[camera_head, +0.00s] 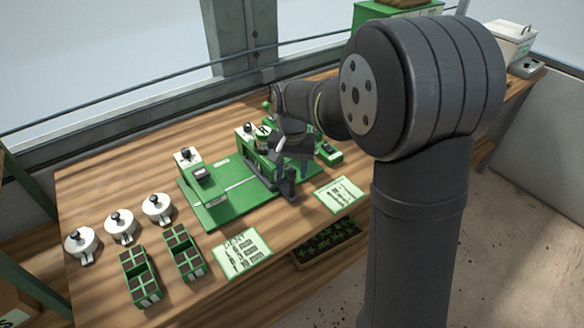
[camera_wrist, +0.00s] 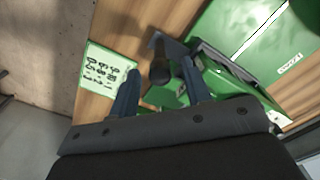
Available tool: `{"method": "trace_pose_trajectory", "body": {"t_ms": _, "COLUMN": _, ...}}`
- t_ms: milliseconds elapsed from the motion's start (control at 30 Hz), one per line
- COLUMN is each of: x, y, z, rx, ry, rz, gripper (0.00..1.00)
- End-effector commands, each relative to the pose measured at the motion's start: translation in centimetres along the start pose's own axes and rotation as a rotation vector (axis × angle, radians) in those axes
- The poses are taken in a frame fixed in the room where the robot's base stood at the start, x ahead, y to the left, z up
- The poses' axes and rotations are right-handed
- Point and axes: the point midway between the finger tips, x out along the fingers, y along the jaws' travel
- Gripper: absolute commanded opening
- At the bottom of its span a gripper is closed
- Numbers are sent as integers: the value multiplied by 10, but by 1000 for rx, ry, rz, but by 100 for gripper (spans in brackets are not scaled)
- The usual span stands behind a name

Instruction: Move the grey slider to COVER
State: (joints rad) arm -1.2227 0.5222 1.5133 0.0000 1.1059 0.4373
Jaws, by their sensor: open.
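The tray seeder has a green base plate (camera_head: 225,208) on the wooden bench, with a green housing (camera_head: 257,165) at its right part. A dark grey piece (camera_head: 289,190) sticks out at the housing's front edge. In the wrist view a dark grey plate (camera_wrist: 168,44) with a rounded knob (camera_wrist: 160,74) shows there; it looks like the grey slider. My gripper (camera_wrist: 159,66) is open, its two fingers on either side of the knob with visible gaps. I cannot tell how deep the knob sits between them. The COVER mark is not readable in either view.
Three white round pots with black knobs (camera_head: 120,228) and two green-rimmed cell trays (camera_head: 184,254) stand at the left. Printed cards (camera_head: 241,254) lie along the front; one shows in the wrist view (camera_wrist: 105,77). A dark plant tray (camera_head: 328,244) sits below the front edge.

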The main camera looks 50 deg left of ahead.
Motion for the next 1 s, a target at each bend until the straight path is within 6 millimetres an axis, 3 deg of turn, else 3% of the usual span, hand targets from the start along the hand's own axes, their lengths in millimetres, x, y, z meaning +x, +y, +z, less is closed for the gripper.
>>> {"method": "trace_pose_trajectory", "body": {"t_ms": 133, "x": 0, "y": 0, "z": 0, "rx": 0, "ry": 0, "rz": 0, "gripper": 44}}
{"method": "trace_pose_trajectory", "body": {"t_ms": 367, "x": 0, "y": 0, "z": 0, "rx": 0, "ry": 0, "rz": 0, "gripper": 0}}
{"method": "trace_pose_trajectory", "body": {"t_ms": 633, "x": 0, "y": 8, "z": -8, "rx": 3, "ry": -1, "rz": 0, "gripper": 0}}
{"method": "trace_pose_trajectory", "body": {"t_ms": 1000, "x": 0, "y": 67, "z": -68, "rx": 4, "ry": 1, "rz": 0, "gripper": 0}}
